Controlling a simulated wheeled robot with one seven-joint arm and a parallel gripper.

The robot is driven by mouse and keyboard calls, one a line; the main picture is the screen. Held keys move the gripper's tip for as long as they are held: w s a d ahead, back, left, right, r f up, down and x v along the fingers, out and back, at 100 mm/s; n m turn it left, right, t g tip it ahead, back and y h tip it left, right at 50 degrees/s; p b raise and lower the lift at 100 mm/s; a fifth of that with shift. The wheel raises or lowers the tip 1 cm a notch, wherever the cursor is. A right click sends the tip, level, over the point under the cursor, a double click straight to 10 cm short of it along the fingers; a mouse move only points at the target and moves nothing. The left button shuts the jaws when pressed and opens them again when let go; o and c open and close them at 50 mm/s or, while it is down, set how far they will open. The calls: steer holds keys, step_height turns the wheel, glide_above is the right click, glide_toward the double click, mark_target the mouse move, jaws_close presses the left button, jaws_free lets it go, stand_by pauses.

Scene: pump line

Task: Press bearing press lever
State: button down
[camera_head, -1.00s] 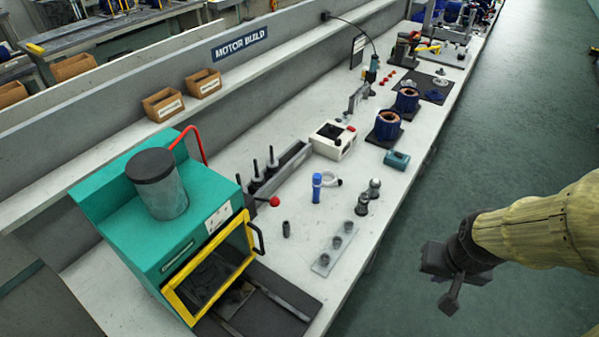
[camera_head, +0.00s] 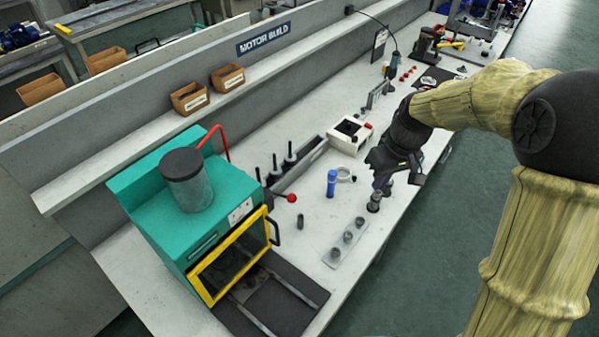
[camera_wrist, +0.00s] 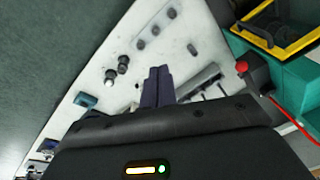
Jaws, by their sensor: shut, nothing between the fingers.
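In the wrist view the red knob (camera_wrist: 242,67) shows on a dark block against the green housing. I cannot tell from the pictures whether this machine is the bearing press. My gripper (camera_head: 384,183) is over the right part of the bench, well right of the red knob and apart from it. In the wrist view its fingers (camera_wrist: 157,75) are together and empty.
A blue bottle (camera_head: 331,184), a strip with several dark rings (camera_head: 348,238) and a small dark cylinder (camera_head: 300,221) stand between my gripper and the machine. A white box (camera_head: 350,135) stands behind. A small metal part (camera_head: 373,204) is just below my gripper in the head view.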

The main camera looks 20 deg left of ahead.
steer(key=w+a+r+n+g+p, duration=0.1)
steer(key=a+r+n+p, duration=0.1)
steer(key=a, duration=0.6)
steer(key=w+a+r+n+g+y+p, duration=0.1)
steer(key=a+r+n, duration=0.2)
steer(key=a, duration=0.4)
steer(key=shift+w+a+n+g+p, duration=0.35)
steer(key=shift+a+n+g, duration=0.05)
steer(key=shift+n, duration=0.3)
steer(key=p, duration=0.4)
glide_toward(281, 195)
steer(key=w+d+f, duration=0.2)
steer(key=w, duration=0.1)
steer(key=s+f+p, duration=0.1)
steer(key=s+f, duration=0.1)
steer(key=s, duration=0.1)
steer(key=shift+s+a+f+p, duration=0.1)
steer(key=shift+s+f+p, duration=0.15)
steer(key=shift+p, duration=0.1)
steer(key=shift+f+y, duration=0.1)
steer(key=shift+y, duration=0.3)
